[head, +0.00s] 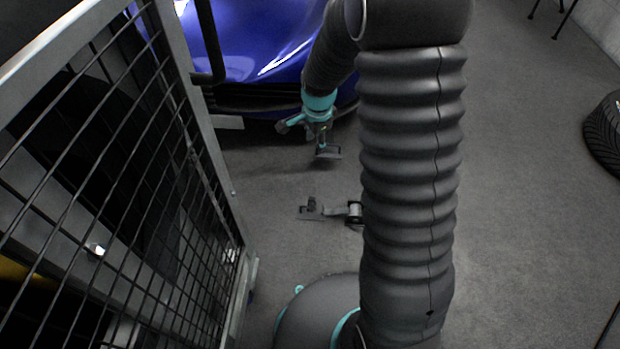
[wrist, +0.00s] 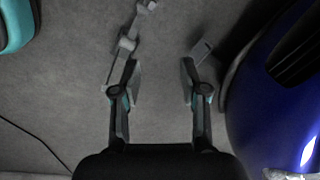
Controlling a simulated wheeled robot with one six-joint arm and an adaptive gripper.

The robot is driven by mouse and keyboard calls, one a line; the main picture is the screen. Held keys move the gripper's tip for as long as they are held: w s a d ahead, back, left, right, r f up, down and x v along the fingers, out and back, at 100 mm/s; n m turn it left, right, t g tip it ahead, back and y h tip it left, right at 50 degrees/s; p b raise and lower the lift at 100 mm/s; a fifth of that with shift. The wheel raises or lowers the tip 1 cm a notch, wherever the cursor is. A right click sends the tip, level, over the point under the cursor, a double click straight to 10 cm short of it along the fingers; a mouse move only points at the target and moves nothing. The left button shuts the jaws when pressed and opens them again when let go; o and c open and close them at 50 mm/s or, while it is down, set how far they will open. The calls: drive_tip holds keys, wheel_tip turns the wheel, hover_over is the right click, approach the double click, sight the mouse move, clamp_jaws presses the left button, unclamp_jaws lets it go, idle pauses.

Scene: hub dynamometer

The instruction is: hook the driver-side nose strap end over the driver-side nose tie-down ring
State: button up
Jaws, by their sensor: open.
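A small strap assembly lies on the grey floor. In the head view, a flat dark plate with an upright piece (head: 310,209) is at its left end, and a pale strap runs right to a buckle-like part (head: 354,212) beside my arm. I cannot tell for sure which part is the hook end and which the tie-down ring. My gripper (head: 326,150) hangs between the car's nose and this assembly, apart from both. In the wrist view my gripper (wrist: 160,68) is open and empty, with the strap assembly (wrist: 127,43) beyond the left finger, partly hidden by it.
The blue car (head: 260,45) stands at the back; its side also fills the right of the wrist view (wrist: 285,115). A wire-mesh cage (head: 130,180) stands close on the left. A tyre (head: 606,138) is at the far right.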

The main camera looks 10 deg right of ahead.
wheel_tip(320, 180, down, 12)
drive_tip(key=w+m+g, duration=0.1)
drive_tip(key=w+m, duration=0.2)
drive_tip(key=m, duration=0.1)
drive_tip(key=m+b, duration=0.1)
drive_tip(key=m, duration=0.2)
hover_over(312, 198)
drive_tip(key=shift+g, duration=0.4)
wheel_tip(312, 198, down, 13)
drive_tip(key=shift+r, duration=0.2)
drive_tip(key=shift+f+b, duration=2.9)
drive_tip(key=shift+f, duration=1.55)
clamp_jaws()
drive_tip(key=shift+r+p, duration=0.4)
drive_tip(key=shift+r, duration=0.45)
drive_tip(key=shift+r+p, duration=0.85)
drive_tip(key=shift+r, duration=0.95)
